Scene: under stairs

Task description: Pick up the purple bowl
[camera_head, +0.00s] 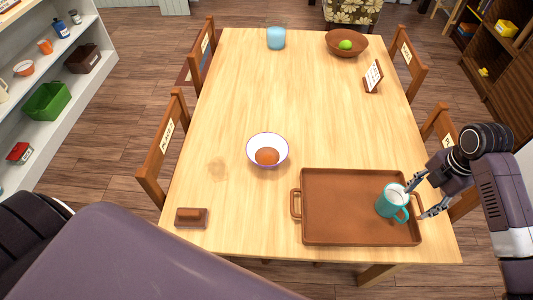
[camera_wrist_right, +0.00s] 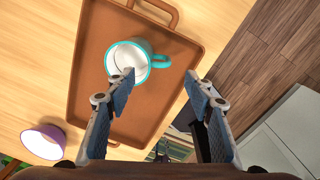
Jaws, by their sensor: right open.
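The purple bowl (camera_head: 262,140) stands upright on the table (camera_head: 237,100), left of the brown tray (camera_head: 350,236). Its inside is white, its rim is purple, and a round orange-brown thing (camera_head: 267,156) lies in it. In the right wrist view the bowl (camera_wrist_right: 40,140) is at the lower left, its purple outside showing. My right gripper (camera_head: 415,200) is open by the tray's right side, beside a teal mug (camera_head: 386,203), and far right of the bowl. In the wrist view its spread fingers (camera_wrist_right: 159,78) have nothing between them. My left gripper is out of view.
A small brown block (camera_head: 191,217) lies near the front left table corner. A blue cup (camera_head: 276,38), a brown bowl with a green fruit (camera_head: 345,45) and a small sign (camera_head: 373,76) stand farther back. Chairs line both sides.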

